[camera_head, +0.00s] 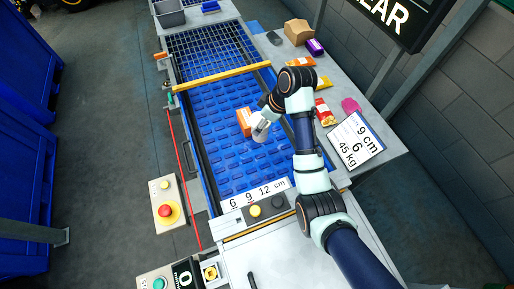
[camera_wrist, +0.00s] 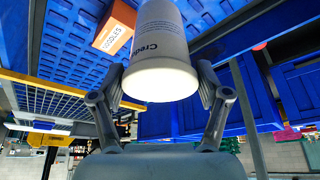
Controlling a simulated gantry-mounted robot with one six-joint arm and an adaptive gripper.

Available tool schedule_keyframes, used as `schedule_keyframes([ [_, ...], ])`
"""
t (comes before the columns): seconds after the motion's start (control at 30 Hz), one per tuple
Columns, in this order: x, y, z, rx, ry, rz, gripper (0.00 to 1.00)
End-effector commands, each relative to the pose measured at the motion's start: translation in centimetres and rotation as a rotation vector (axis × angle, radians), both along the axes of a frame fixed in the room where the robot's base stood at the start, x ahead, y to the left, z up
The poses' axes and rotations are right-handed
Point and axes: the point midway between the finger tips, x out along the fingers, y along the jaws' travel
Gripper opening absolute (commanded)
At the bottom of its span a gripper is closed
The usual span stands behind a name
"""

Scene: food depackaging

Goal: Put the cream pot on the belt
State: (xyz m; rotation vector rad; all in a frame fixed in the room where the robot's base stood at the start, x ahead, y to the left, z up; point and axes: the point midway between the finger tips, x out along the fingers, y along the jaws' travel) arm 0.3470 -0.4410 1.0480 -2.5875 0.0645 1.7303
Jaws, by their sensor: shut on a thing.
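The cream pot (camera_wrist: 160,45) is a pale grey-white tub with dark lettering, only partly readable. In the wrist view it is held between the two fingers of my gripper (camera_wrist: 160,80), with its bright end facing the camera. In the head view my gripper (camera_head: 261,127) is over the blue belt (camera_head: 230,165), just right of an orange box. The pot is small and hard to separate from the gripper there. I cannot tell whether it touches the belt.
The orange noodles box (camera_head: 244,121) lies on the belt; it also shows in the wrist view (camera_wrist: 113,36). A yellow bar (camera_head: 225,77) crosses the belt further back. The side table (camera_head: 390,150) at right bears packets and a sign card (camera_head: 355,140). The near belt is clear.

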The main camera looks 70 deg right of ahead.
Motion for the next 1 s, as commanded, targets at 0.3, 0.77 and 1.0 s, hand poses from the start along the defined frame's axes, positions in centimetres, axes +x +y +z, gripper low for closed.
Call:
schedule_keyframes([
  [0.3,0.0,0.1,-9.5,0.002,0.001,0.001,0.37],
  [0.77,0.0,0.1,-14.1,0.002,0.001,0.001,0.37],
  [1.0,0.0,0.0,-15.0,-0.002,-0.001,-0.001,0.37],
])
